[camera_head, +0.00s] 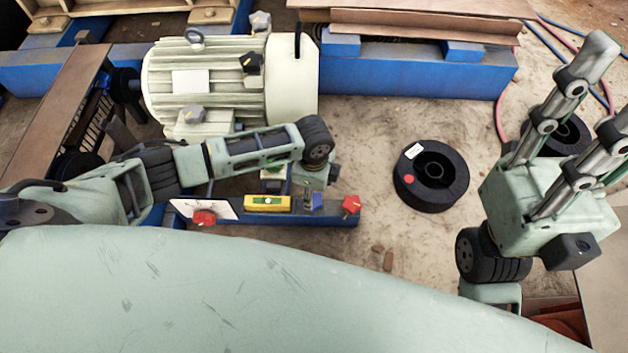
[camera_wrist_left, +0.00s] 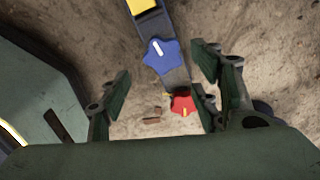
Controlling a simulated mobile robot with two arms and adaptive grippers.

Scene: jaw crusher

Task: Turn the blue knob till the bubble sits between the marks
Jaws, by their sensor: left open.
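The blue knob (camera_head: 318,201) sits on a blue rail, to the right of a yellow spirit level (camera_head: 267,203). In the left wrist view the blue knob (camera_wrist_left: 161,56) is star-shaped with a white line, and the yellow level (camera_wrist_left: 143,5) is cut off at the top. My left gripper (camera_head: 312,190) points down by the knob. In its wrist view the left gripper (camera_wrist_left: 159,76) is open and empty, with the knob showing between and beyond the fingertips; I see no contact. The level's bubble and marks are too small to read.
Red knobs stand left (camera_head: 204,218) and right (camera_head: 350,205) of the level; the right one also shows in the wrist view (camera_wrist_left: 183,105). A cream motor (camera_head: 215,85) stands behind. A black spool (camera_head: 431,199) lies on the ground to the right.

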